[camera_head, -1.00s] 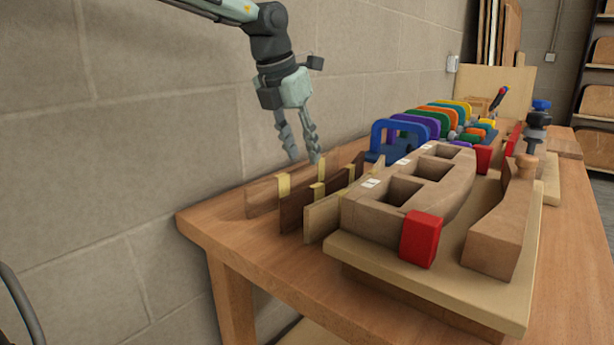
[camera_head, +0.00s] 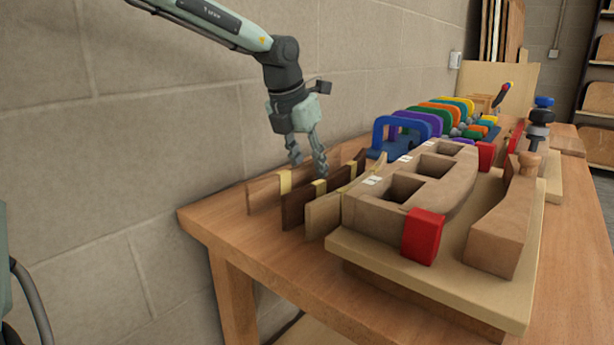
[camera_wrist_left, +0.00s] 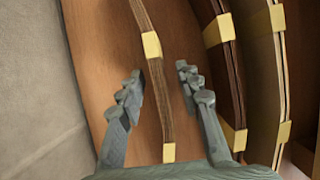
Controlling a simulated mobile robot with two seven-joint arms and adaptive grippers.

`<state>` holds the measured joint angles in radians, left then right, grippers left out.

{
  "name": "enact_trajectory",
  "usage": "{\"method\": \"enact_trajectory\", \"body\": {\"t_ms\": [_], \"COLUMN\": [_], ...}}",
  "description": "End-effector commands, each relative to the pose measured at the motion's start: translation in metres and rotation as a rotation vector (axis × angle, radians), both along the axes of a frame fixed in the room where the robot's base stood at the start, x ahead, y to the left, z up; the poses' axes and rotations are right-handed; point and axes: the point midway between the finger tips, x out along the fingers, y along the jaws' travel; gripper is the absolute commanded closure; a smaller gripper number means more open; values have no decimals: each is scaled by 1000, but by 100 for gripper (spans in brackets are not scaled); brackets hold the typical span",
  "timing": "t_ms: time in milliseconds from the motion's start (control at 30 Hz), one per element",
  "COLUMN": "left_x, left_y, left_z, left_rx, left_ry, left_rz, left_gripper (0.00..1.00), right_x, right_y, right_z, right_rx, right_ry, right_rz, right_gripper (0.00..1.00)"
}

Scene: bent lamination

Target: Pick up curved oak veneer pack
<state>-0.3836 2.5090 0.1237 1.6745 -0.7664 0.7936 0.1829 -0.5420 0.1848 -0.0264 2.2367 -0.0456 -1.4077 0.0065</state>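Three curved veneer packs with yellow bands stand on edge side by side on the bench. They are a medium-brown pack (camera_head: 264,194) nearest the wall, a dark brown pack (camera_head: 293,212) in the middle and a pale tan pack (camera_head: 322,216). No label tells me which is oak. My left gripper (camera_head: 309,167) points down over the packs, open and empty. In the left wrist view, the medium-brown pack (camera_wrist_left: 160,95) runs between its two spread fingers (camera_wrist_left: 159,70), with a gap on each side. My right gripper is not in view.
A wooden form with square openings (camera_head: 448,192) and red end blocks (camera_head: 423,236) stands right of the packs. Several coloured clamps (camera_head: 400,132) are behind. The block wall (camera_head: 130,130) is close on the left. Bare bench (camera_head: 215,222) shows at the front left corner.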

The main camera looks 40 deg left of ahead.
Motion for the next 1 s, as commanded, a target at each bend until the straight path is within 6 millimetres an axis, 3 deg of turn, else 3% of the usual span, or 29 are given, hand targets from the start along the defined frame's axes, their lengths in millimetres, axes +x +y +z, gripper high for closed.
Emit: {"method": "enact_trajectory", "body": {"t_ms": [667,933,1000], "left_x": [0,0,0], "left_y": [0,0,0], "left_z": [-3,-3,-3], "left_rx": [0,0,0], "left_ry": [-1,0,0], "left_rz": [0,0,0], "left_gripper": [65,98,100], "right_x": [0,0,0], "right_y": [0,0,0], "right_z": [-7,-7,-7], "right_rx": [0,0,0], "right_ry": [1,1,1], "right_rz": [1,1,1], "right_gripper": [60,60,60]}}
